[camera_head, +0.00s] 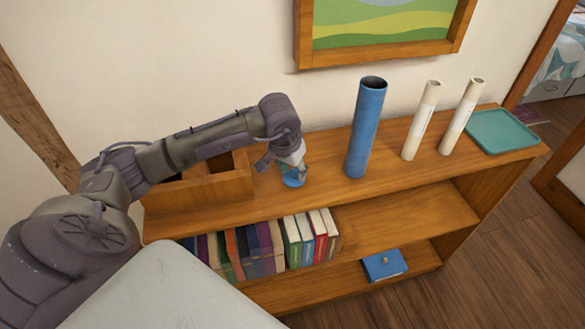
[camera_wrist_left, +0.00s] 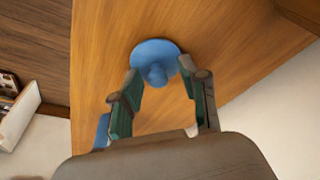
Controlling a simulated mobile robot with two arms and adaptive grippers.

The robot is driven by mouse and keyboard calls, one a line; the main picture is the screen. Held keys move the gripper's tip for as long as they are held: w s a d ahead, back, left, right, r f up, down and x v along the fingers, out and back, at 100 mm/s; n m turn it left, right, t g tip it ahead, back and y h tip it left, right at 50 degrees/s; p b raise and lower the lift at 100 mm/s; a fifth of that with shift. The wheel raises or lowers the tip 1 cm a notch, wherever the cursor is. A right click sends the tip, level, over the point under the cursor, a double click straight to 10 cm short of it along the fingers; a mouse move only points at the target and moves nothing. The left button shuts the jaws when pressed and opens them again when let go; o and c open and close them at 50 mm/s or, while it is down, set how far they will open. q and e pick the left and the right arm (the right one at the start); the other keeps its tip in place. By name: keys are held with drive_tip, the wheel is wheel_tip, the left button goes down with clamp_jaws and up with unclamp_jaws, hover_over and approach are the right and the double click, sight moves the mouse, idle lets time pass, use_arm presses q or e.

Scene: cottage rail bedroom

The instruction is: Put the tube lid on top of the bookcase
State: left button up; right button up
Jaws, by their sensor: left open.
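The blue tube lid (camera_head: 292,181) is a small disc lying on the wooden top of the bookcase (camera_head: 330,190). In the left wrist view the lid (camera_wrist_left: 155,52) lies flat with a round knob facing up. My left gripper (camera_head: 291,168) is just above the lid, pointing down, and hides part of it in the head view. In the left wrist view the fingers of this gripper (camera_wrist_left: 161,71) are apart, one to each side of the knob, with a gap around it. My right gripper is out of view.
A tall blue tube (camera_head: 365,130) stands right of my gripper, then two white tubes (camera_head: 421,122) and a teal tray (camera_head: 503,131). A wooden box (camera_head: 205,188) sits left. Books (camera_head: 250,248) fill part of the shelf below. A framed picture (camera_head: 390,28) hangs above.

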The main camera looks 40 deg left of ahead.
use_arm(q)
drive_tip(key=b+v, duration=0.3)
drive_tip(key=v, duration=0.9)
